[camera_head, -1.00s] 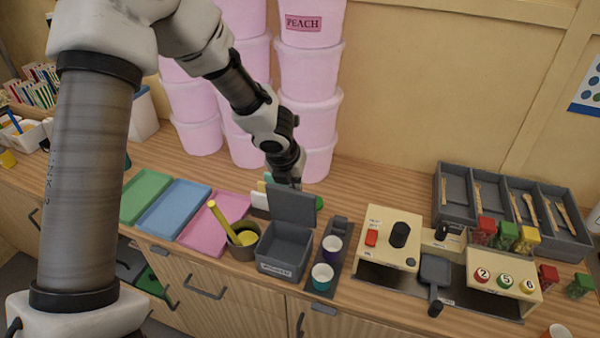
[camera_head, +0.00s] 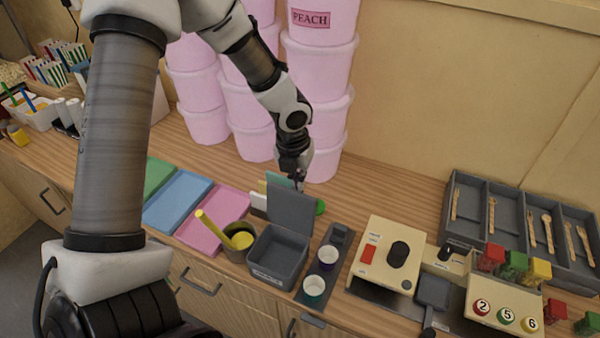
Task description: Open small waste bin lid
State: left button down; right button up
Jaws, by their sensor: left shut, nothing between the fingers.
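The small grey waste bin (camera_head: 276,262) stands near the front edge of the counter, with a label on its front. Its lid (camera_head: 291,207) stands up at the back, and the empty-looking inside of the bin shows. My left gripper (camera_head: 299,186) is just behind the lid's upper edge, pointing down. It is shut with nothing in it; its fingertips are partly hidden, and I cannot tell whether they touch the lid. My right gripper is not in view.
A container with a yellow-handled tool (camera_head: 213,229) stands left of the bin, beside pink (camera_head: 199,236) and blue trays. A dark holder with two cups (camera_head: 328,257) is close on the right. Pink tubs (camera_head: 321,118) stack behind. A beige machine (camera_head: 385,258) stands further right.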

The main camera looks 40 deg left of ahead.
pick_arm(q)
notch_tip(320, 180, up, 12)
jog(key=s, duration=0.1)
jog(key=shift+f, duration=0.15)
dwell(0.5)
